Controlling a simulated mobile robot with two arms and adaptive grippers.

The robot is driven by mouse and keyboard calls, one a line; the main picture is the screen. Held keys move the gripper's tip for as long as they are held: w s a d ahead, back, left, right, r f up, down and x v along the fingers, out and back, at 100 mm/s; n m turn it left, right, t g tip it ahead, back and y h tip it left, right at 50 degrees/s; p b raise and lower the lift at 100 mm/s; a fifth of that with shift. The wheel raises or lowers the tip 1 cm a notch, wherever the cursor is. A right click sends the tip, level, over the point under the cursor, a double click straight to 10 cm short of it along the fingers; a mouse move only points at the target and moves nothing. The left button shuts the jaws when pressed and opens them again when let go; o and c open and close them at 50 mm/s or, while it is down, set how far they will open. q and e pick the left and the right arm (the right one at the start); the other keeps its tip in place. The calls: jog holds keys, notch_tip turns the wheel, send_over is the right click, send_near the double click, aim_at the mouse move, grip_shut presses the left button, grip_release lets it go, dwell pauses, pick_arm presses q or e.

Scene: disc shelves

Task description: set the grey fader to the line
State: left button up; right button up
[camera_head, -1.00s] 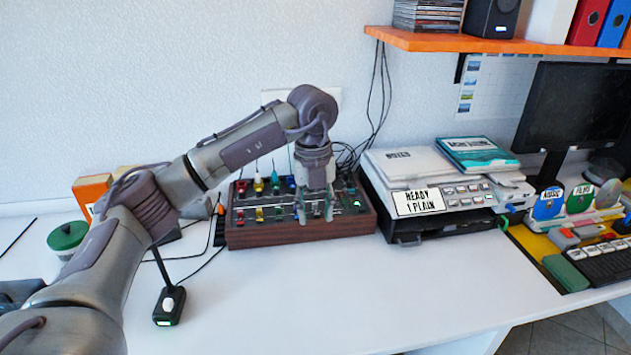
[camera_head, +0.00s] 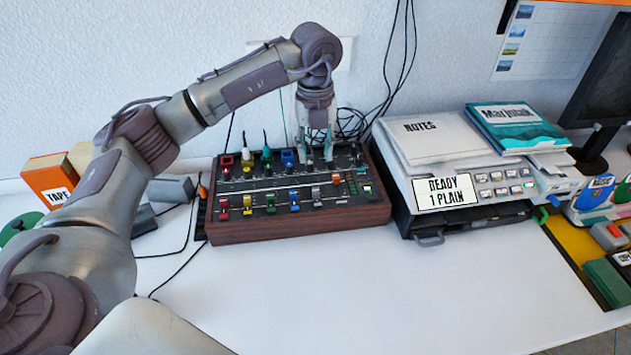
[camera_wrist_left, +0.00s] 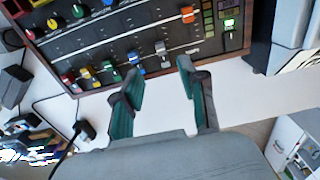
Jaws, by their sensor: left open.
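The mixer (camera_head: 300,226) is a dark panel with wooden sides, a top row of coloured knobs and a lower row of coloured faders. The grey fader (camera_head: 316,194) is right of the blue fader (camera_head: 294,199) and left of the orange fader (camera_head: 337,178), which sits higher up. My left gripper (camera_head: 316,157) is open and empty, over the top knob row, and hides part of the panel there. In the left wrist view, the grey fader (camera_wrist_left: 161,47) shows beyond the gap between the open fingertips (camera_wrist_left: 161,70), apart from both.
A grey machine (camera_head: 470,172) with a "READY 1 PLAIN" label stands close right of the mixer. A "TAPE" box (camera_head: 52,178) and a green lid (camera_head: 20,228) are at the left. Cables hang behind and lie left of the mixer. The white table (camera_head: 330,290) is clear in front.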

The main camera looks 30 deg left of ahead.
aim_at(315, 188)
pick_arm(q)
notch_tip(315, 188, down, 11)
jog(key=shift+w+r, duration=0.1)
jog(key=shift+r, duration=0.05)
grip_shut()
jog(key=shift+a, duration=0.1)
dwell(0.4)
